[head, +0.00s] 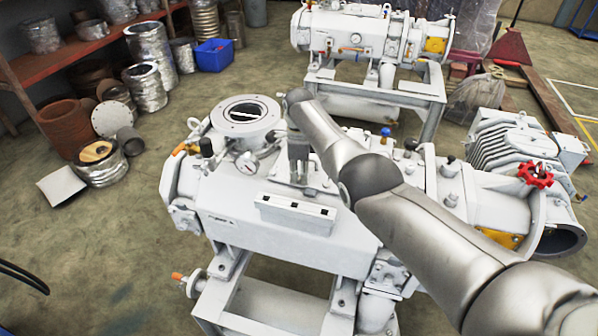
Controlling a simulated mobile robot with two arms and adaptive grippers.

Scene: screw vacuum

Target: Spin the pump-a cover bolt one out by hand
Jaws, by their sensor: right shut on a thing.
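The near vacuum pump (300,230) is a large white machine on a white frame in the middle of the head view. A square cover plate (318,177) with bolts lies on its top. My right arm comes in from the lower right, and my right gripper (298,180) points down at the cover. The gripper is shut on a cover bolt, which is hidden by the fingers. A white tray (296,213) with small dark spots sits on the pump just in front of the cover. My left gripper is not in view.
A red handwheel (535,175) is at the right. A second pump (375,50) stands behind. A shelf (70,55) and a blue bin (214,54) are at back left.

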